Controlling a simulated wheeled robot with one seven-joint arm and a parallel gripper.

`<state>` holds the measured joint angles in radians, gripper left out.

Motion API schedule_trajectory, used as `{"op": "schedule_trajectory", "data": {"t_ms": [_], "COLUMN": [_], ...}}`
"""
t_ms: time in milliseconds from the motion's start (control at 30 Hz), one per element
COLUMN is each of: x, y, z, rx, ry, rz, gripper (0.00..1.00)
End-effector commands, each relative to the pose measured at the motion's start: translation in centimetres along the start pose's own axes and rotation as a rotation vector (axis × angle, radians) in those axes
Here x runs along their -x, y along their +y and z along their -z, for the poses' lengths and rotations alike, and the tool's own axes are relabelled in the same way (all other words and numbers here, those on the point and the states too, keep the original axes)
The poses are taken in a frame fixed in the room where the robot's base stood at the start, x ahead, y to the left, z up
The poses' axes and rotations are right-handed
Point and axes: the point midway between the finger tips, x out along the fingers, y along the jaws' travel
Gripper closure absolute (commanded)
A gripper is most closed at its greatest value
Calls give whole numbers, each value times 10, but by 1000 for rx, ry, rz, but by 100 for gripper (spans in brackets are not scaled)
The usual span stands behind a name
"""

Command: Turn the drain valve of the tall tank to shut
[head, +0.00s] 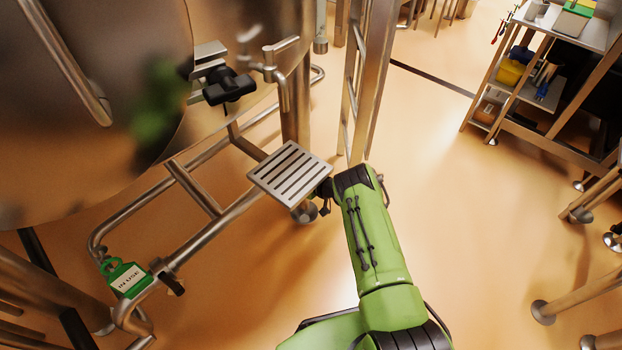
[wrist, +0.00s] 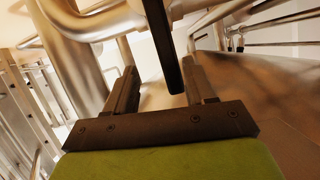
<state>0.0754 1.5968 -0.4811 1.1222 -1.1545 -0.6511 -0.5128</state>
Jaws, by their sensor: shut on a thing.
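A large steel tank (head: 80,130) fills the upper left of the head view; I cannot tell whether it is the tall tank. Curved steel pipe (wrist: 75,40) passes close to the left finger.
A slotted step (head: 290,174) on a tube frame stands beside my arm's end. A green tag (head: 124,277) hangs on the frame. A black knob (head: 228,87) and a steel tap (head: 280,75) sit above. A shelf (head: 545,75) stands far right. The floor between is clear.

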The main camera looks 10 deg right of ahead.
Motion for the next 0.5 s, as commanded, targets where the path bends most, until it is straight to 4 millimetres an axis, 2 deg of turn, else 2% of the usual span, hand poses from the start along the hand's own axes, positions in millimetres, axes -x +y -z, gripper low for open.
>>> {"op": "schedule_trajectory", "data": {"t_ms": [33,300,400,500], "x": [20,92,109,116], "y": [5,3,3,2], "z": [7,5,5,4], "rx": [-5,-7,-7,-4], "ry": [-2,-3,0,1], "rz": [-15,-11,-11,-6], "gripper": [51,51,51,51]}}
